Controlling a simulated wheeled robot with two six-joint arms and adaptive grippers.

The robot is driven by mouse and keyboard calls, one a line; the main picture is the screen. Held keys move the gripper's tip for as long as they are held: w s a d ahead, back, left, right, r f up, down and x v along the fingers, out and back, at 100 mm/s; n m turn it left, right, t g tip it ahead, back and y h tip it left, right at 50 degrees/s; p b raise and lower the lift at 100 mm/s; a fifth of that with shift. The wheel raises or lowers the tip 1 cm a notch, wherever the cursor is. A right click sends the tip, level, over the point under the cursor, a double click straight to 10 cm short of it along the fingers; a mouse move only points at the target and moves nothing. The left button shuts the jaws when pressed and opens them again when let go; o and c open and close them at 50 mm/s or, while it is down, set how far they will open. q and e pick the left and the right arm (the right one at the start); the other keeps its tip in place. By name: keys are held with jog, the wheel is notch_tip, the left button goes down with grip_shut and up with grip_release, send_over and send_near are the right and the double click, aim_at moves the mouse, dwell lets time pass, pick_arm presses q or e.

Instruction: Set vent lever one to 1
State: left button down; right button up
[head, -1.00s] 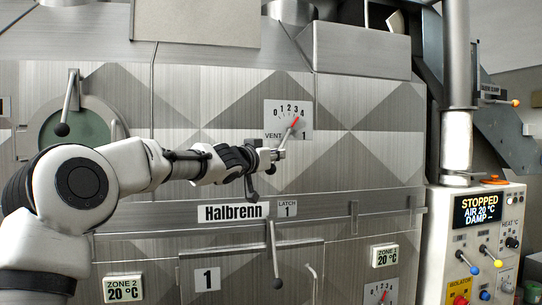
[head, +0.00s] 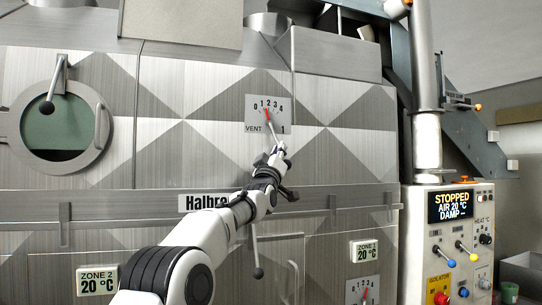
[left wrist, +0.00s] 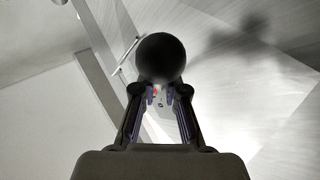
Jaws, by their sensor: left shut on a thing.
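The vent dial plate (head: 254,113) on the machine's front is marked 0 to 4, with VENT and 1 below. Its lever has a red pointer (head: 267,114) leaning up and left, its tip close to between 1 and 2. The lever's lower end runs down and right to my left gripper (head: 278,152), which is shut on it. In the left wrist view a black ball knob (left wrist: 160,58) sits at the fingertips of my left gripper (left wrist: 160,92). The fingers partly hide the lever there. My right gripper is not in view.
A round porthole (head: 60,125) with a lever is at left. A second vent dial (head: 361,290) shows at the bottom. A control panel (head: 450,250) reading STOPPED stands at right.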

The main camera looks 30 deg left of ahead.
pick_arm(q)
jog(key=shift+w+d+r+n+t+y+p, duration=0.15)
jog(key=shift+w+d+r+n+y+p, duration=0.2)
jog(key=shift+n+y, duration=0.4)
jog(key=shift+w+d+r+n+t+y+p, duration=0.15)
jog(key=shift+n+y+p, duration=0.3)
jog(key=shift+n+y, duration=0.25)
jog(key=shift+f, duration=0.1)
jog(key=c, duration=1.3)
grip_release()
jog(key=shift+w, duration=0.1)
jog(key=shift+o, duration=0.4)
jog(key=shift+w+a+f, duration=0.1)
jog(key=shift+w+f, duration=0.15)
jog(key=shift+f, duration=0.05)
jog(key=shift+s, duration=0.15)
jog(key=v, duration=1.1)
jog(key=shift+s+f, duration=0.25)
jog(key=shift+f, duration=0.05)
